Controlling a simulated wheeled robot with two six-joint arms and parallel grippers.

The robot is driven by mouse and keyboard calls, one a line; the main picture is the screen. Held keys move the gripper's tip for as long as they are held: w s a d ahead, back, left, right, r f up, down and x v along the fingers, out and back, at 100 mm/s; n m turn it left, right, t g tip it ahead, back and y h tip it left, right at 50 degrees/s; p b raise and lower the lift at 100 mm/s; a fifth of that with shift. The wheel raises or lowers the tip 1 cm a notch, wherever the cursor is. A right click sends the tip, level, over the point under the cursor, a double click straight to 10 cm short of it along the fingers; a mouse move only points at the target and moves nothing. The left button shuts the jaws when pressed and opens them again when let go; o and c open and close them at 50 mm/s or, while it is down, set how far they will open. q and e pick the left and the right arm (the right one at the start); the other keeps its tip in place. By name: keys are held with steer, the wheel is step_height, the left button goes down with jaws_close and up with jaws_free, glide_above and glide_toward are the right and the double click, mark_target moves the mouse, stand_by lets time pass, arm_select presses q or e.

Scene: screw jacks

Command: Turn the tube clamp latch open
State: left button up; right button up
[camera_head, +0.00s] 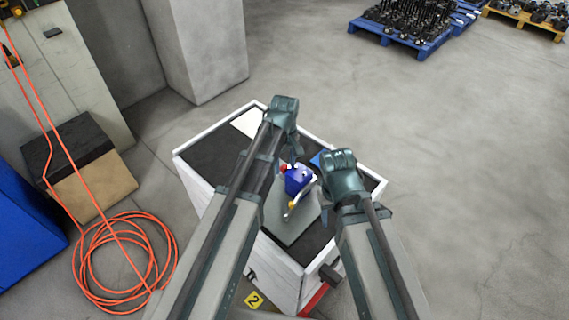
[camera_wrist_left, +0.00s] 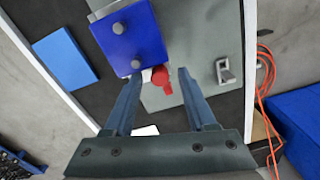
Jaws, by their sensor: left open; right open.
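The tube clamp is a blue block (camera_head: 298,181) on a grey plate (camera_head: 291,229) on the bench top. The block (camera_wrist_left: 130,38) also shows in the left wrist view, with grey bolt heads on it. A red latch part (camera_wrist_left: 161,79) sticks out at its lower edge. My left gripper (camera_wrist_left: 160,73) is open, with its fingertips on either side of the red part; contact cannot be told. In the head view its fingers are mostly hidden by my arm. My right gripper (camera_head: 338,185) is right of the block and empty; its fingers are hard to make out.
A flat blue piece (camera_wrist_left: 65,58) lies on the dark bench top beside the plate. A metal bracket (camera_wrist_left: 225,71) stands on the plate, right of the left gripper's fingers. The bench has a white rim (camera_head: 196,180). A coiled orange hose (camera_head: 125,262) lies on the floor at left.

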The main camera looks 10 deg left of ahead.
mark_target(285, 166)
arm_select(q)
step_height(285, 166, up, 14)
steer(key=p, duration=1.3)
steer(key=shift+f, duration=0.15)
arm_select(e)
step_height(285, 166, up, 14)
steer(key=shift+f, duration=0.15)
